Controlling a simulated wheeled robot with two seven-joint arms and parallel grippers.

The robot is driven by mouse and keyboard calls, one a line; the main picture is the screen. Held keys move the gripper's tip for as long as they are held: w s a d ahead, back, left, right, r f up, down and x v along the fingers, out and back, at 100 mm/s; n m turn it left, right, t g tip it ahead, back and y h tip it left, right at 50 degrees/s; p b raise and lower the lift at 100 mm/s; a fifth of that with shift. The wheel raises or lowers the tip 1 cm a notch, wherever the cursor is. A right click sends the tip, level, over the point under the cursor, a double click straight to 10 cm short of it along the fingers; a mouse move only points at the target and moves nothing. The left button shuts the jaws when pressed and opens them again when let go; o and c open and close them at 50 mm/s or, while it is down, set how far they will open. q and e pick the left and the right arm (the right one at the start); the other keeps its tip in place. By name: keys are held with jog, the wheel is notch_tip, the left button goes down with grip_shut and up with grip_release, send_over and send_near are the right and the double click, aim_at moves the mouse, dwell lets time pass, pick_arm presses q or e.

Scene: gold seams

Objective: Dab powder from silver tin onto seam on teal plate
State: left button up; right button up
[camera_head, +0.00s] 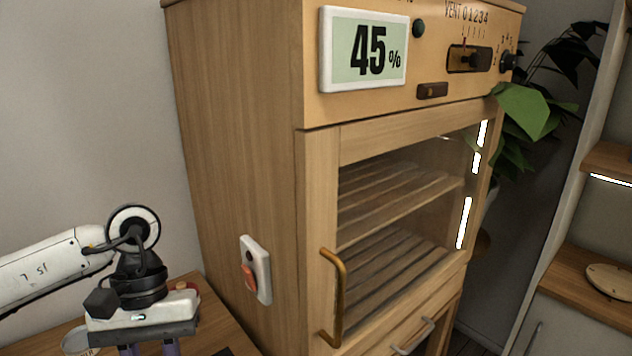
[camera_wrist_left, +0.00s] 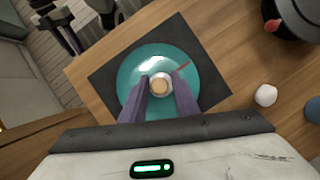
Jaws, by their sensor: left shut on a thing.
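The teal plate (camera_wrist_left: 128,75) lies on a dark square mat (camera_wrist_left: 105,80) in the left wrist view. A thin red seam (camera_wrist_left: 181,69) shows towards its upper right edge. My left gripper (camera_wrist_left: 160,88) is shut on a small round dabber-like thing (camera_wrist_left: 160,86) with a tan top and a pale rim. It is over the plate; I cannot tell whether it touches. In the head view my left gripper (camera_head: 148,348) points down at the lower left, its fingertips cut off by the frame. A grey-silver round rim (camera_head: 76,341), perhaps the silver tin, shows at bottom left.
A wooden cabinet (camera_head: 240,140) with a glass door, brass handle (camera_head: 340,298) and 45% display (camera_head: 364,50) stands right of my left arm. A small white object (camera_wrist_left: 266,95) and a dark round pot (camera_wrist_left: 296,18) lie right of the mat on the wooden table (camera_wrist_left: 225,45).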

pick_arm(q)
jog(key=shift+s+d+m+y, duration=0.25)
jog(key=shift+s+m+y, duration=0.35)
jog(key=shift+m, duration=0.6)
jog(key=shift+f+b, duration=0.15)
jog(key=shift+b, duration=0.2)
jog(key=shift+w+d+f+b, duration=0.15)
jog(key=shift+w+f+b, duration=0.25)
jog(key=shift+f+b, duration=0.25)
jog(key=shift+w+d+f+n+h+b, duration=0.15)
jog(key=shift+w+n+h+b, duration=0.15)
jog(key=shift+w+n+b, duration=0.15)
jog(key=shift+s+a+f+b, duration=0.25)
jog(key=shift+a+b, duration=0.1)
jog(key=shift+a, duration=0.15)
jog(key=shift+s+a+f+b, duration=0.25)
jog(key=shift+a+b, duration=0.05)
jog(key=shift+a, duration=0.2)
jog(key=shift+s+a, duration=0.15)
jog(key=shift+a, duration=0.1)
jog(key=shift+f+b, duration=0.75)
jog(key=shift+b, duration=0.25)
